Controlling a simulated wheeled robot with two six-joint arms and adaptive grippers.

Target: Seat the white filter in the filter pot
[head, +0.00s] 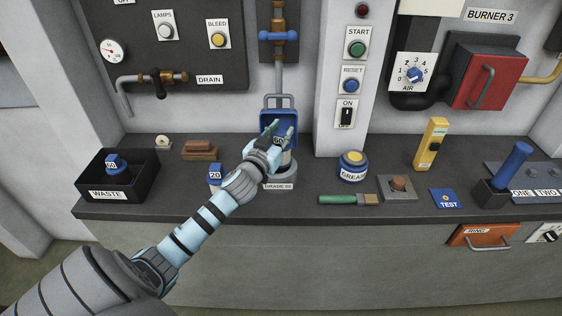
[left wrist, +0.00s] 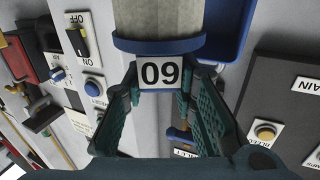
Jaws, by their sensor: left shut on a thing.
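My left gripper (head: 272,132) is shut on the blue cap of the white filter (head: 288,160), in front of the blue housing. The left wrist view shows the gripper fingers (left wrist: 160,100) on both sides of its "60" label, with the pale filter body (left wrist: 160,18) beyond the blue rim.
A blue-capped filter marked "20" (head: 215,174) stands left of the pot, close to my forearm. The black waste bin (head: 90,187) holds a used "60" filter (head: 115,163). A grease tin (head: 352,166) and green-handled brush (head: 345,199) lie to the right.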

